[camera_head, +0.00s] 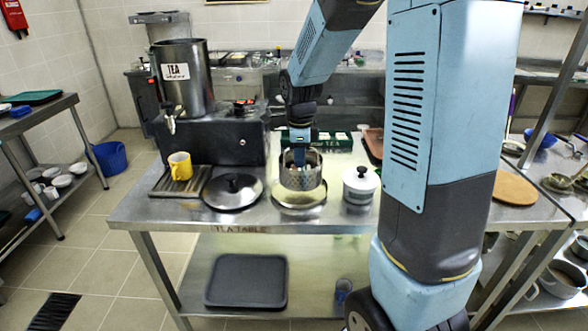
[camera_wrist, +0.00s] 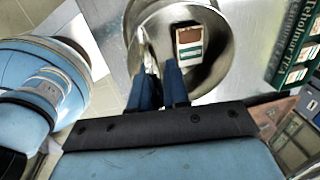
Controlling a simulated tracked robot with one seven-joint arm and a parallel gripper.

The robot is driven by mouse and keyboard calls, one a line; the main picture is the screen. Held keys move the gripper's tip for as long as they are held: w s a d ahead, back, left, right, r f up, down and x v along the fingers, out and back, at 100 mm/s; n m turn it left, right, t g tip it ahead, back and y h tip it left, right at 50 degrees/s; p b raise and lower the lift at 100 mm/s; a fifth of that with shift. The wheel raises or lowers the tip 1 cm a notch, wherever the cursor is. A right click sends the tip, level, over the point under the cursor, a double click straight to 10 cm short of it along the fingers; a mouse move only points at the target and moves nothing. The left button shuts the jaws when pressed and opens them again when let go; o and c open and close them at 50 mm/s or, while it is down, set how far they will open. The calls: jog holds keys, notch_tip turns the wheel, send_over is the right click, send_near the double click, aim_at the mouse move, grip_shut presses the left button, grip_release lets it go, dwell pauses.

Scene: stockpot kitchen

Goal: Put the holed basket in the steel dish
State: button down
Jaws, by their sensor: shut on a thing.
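The holed basket (camera_head: 301,178) is a round metal cup with perforated walls, upright at the middle of the steel table. My gripper (camera_head: 299,155) points down into it and is shut on its rim. In the wrist view my fingers (camera_wrist: 160,85) straddle the near wall of the basket (camera_wrist: 215,80). A small packet with a brown and white face (camera_wrist: 188,45) shows inside the basket. The shallow steel dish (camera_head: 299,202) is directly below the basket, its rim showing around the basket's base. I cannot tell whether the basket touches the dish.
A yellow mug (camera_head: 180,166) is farther left. A green box (camera_head: 325,142) stands behind, also in the wrist view (camera_wrist: 297,50).

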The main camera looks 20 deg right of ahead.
jog(key=shift+w+f, duration=0.85)
jog(key=shift+f, duration=0.3)
notch_tip(320, 180, down, 3)
jog(key=shift+r, duration=0.2)
jog(key=c, duration=1.1)
grip_release()
